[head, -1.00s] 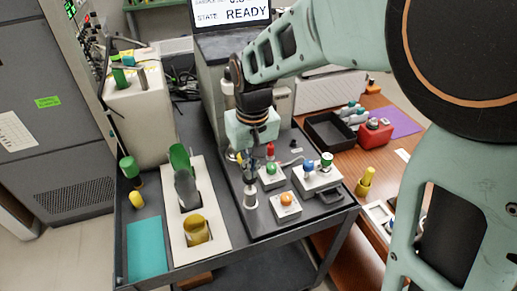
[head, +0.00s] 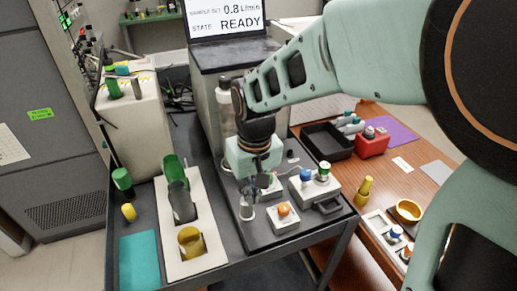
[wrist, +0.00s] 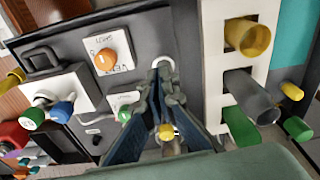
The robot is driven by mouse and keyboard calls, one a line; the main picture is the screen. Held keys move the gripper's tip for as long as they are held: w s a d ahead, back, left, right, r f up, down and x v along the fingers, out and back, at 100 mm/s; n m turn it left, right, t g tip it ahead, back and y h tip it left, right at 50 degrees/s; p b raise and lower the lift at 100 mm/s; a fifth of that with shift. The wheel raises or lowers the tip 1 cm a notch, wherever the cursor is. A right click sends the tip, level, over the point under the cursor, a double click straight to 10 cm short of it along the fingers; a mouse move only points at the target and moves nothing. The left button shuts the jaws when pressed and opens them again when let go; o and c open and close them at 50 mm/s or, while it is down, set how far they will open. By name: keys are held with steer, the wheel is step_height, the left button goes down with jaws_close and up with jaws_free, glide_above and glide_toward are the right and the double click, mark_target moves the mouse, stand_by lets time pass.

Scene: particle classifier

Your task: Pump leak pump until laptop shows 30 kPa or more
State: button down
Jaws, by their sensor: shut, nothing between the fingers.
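The laptop screen (head: 228,18) stands at the back and reads "0.8 L/min" and "STATE READY"; no kPa line is in view. A small silver upright cylinder (head: 247,209), which may be the leak pump, stands at the front left of the dark tray. My gripper (head: 258,190) points down just above and behind it, and its fingers partly hide what lies there. In the wrist view my gripper (wrist: 158,78) is shut and empty, with its fingertips over a pale round rim. I cannot tell whether they touch it.
A white box with an orange knob (head: 283,209) sits right of the cylinder. A white box with blue and green caps (head: 316,182) is behind it. A beige rack (head: 200,249) with a grey tube and a yellow cup lies to the left. A teal mat (head: 146,260) is farther left.

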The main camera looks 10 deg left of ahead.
step_height(320, 180, up, 12)
steer(key=s, duration=0.1)
steer(key=shift+d, duration=0.3)
steer(key=shift+r, duration=0.15)
stand_by(0.8)
